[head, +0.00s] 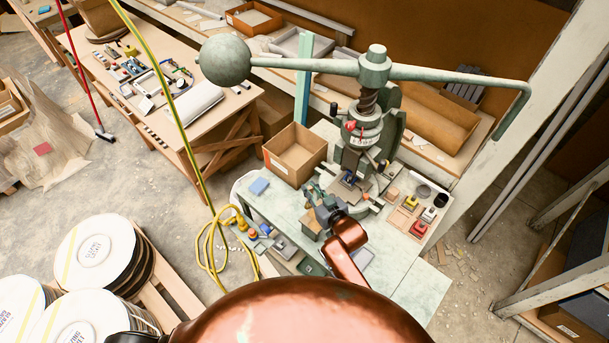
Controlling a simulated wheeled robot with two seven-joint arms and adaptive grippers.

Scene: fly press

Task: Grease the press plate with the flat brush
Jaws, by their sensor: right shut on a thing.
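The green fly press (362,130) stands on the pale workbench, with a screw, a long handle and a ball weight. Its press plate (349,181) is low under the ram, partly hidden by the press parts. My right gripper (318,196), at the end of the copper-coloured arm, is at the bench just left and in front of the plate. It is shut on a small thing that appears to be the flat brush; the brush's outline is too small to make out. Whether it touches the plate cannot be told. My left gripper is not in view.
A tray with coloured pots (411,203) is at the right. A yellow hose (212,240) hangs at the bench's left edge. The press handle (450,76) reaches overhead.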

